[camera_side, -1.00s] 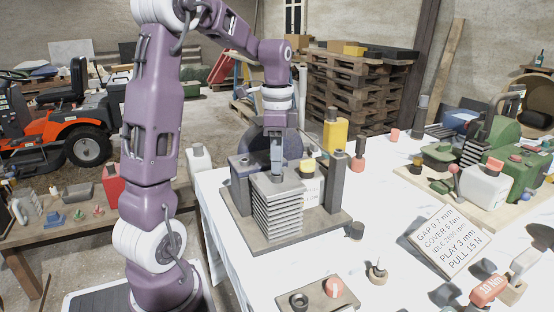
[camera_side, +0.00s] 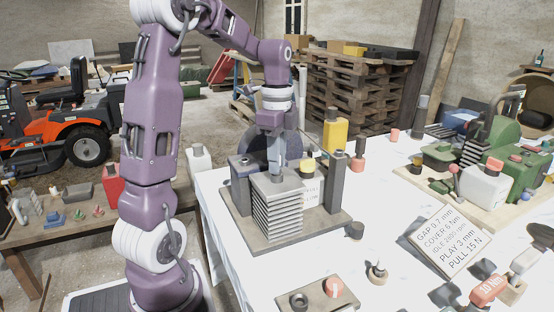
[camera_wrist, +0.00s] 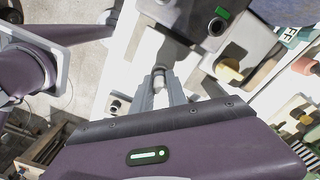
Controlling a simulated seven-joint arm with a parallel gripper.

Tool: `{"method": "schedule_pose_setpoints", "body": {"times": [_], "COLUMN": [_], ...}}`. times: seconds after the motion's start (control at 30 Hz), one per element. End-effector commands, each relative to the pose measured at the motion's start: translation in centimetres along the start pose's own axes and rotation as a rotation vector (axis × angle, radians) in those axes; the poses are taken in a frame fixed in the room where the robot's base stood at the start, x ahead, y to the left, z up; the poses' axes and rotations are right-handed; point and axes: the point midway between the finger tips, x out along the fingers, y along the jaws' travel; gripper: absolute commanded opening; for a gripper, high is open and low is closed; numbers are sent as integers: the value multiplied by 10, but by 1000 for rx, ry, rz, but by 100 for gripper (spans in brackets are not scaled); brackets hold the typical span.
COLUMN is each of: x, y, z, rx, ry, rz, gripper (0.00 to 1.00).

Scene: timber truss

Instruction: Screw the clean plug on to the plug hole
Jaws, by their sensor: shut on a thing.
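In the side view my gripper (camera_side: 274,168) points down at the top of the grey finned block (camera_side: 277,213), which stands on a flat base plate (camera_side: 315,230). In the wrist view its fingers (camera_wrist: 160,92) are shut on a small pale, cylindrical plug (camera_wrist: 158,84), with a darker end beyond the fingertips. The plug is at or just over the block's top. The plug hole is hidden under the fingers, so I cannot tell how deep the plug sits. The plug looks upright in line with the gripper.
Grey posts (camera_side: 337,182) stand close beside the block on the plate. A small spiked part on a round foot (camera_side: 377,272) stands on the white table, near a board with a black ring and red knob (camera_side: 318,294). A printed card (camera_side: 449,240) lies at right.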

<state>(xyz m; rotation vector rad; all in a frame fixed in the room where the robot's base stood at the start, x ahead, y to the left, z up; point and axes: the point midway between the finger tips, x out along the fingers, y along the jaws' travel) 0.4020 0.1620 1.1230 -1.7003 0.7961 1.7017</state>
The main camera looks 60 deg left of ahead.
Motion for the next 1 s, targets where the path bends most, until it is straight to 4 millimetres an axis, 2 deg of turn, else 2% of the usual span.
{"method": "schedule_pose_setpoints", "body": {"times": [0.3,0.4,0.5,0.77,0.9,1.0], "x": [0,0,0,-1,-1,-1], "y": [0,0,0,0,0,0], "z": [0,0,0,0,0,0], "rx": [847,1047,1130,1166,1414,1504], "ry": [-1,-2,-2,-2,-2,-3], "rz": [-1,-1,-2,-2,-3,-3], "gripper": [0,0,0,0,0,0]}}
